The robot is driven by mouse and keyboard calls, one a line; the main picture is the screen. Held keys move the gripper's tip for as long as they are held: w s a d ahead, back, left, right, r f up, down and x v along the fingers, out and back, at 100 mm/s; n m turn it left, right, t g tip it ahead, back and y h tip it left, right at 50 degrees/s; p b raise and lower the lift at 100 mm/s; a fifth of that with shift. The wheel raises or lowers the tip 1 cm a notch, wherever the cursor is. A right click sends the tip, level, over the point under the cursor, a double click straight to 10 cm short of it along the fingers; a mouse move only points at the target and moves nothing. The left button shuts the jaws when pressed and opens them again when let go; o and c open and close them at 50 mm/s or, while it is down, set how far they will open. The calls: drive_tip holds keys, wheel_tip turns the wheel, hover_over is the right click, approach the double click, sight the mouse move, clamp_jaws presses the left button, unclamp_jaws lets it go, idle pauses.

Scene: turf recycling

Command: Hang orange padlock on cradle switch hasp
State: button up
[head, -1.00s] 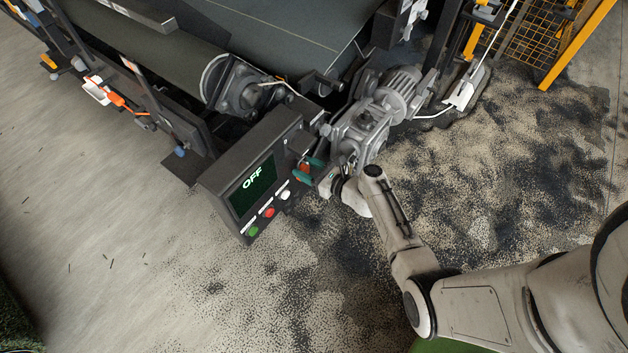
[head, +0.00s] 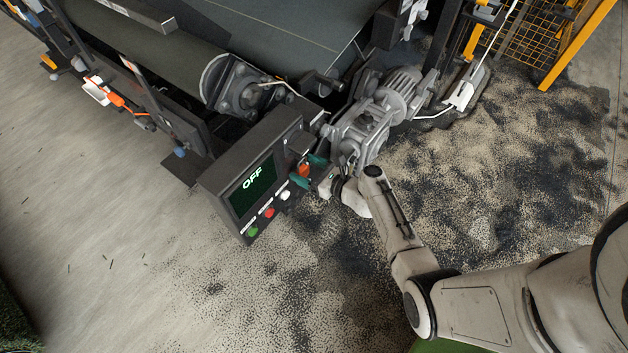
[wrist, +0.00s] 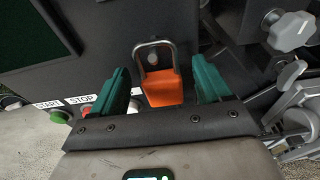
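The orange padlock (wrist: 162,88) is upright at the side of the dark control box, its grey shackle (wrist: 154,44) on top; it also shows in the head view (head: 304,169). A small grey round part shows inside the shackle loop. The hasp is hard to make out, so I cannot tell just how the shackle sits on it. My gripper (wrist: 163,86) has its green fingers on either side of the padlock, with a visible gap on both sides. It is open and around the padlock, apart from it; it also shows in the head view (head: 308,170).
The control box (head: 250,165) has a screen reading OFF and green, red and white buttons on its front. A grey motor (head: 375,120) stands close at the right of my gripper. A conveyor is behind. The floor in front is open, with dark granules.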

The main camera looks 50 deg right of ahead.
drive_tip(key=s+r+p, duration=0.1)
drive_tip(key=s+r, duration=0.1)
drive_tip(key=s, duration=0.8)
drive_tip(key=shift+s+d+p, duration=0.2)
drive_tip(key=shift+s+p, duration=0.1)
drive_tip(key=shift+s, duration=0.05)
drive_tip(key=s+a+r+n+g+y+p, duration=0.1)
drive_tip(key=s+a+r+n+g+y, duration=0.2)
drive_tip(key=a+n, duration=0.55)
drive_tip(key=s+a+n+g+y+p, duration=0.1)
drive_tip(key=a+n+g+y+p, duration=0.15)
drive_tip(key=a+n+g, duration=0.6)
drive_tip(key=s+d+r+n+g+h, duration=0.1)
drive_tip(key=s+r+n+h, duration=0.2)
drive_tip(key=n, duration=0.6)
drive_tip(key=s+d+r+n+g+h+p, duration=0.1)
drive_tip(key=s+d+r+n+g+h, duration=0.1)
drive_tip(key=s+r+n, duration=0.6)
drive_tip(key=shift+s+r+n+h+p, duration=0.2)
drive_tip(key=shift+r+n+h+p, duration=0.1)
drive_tip(key=shift+r+n+h, duration=0.35)
drive_tip(key=shift+g, duration=0.25)
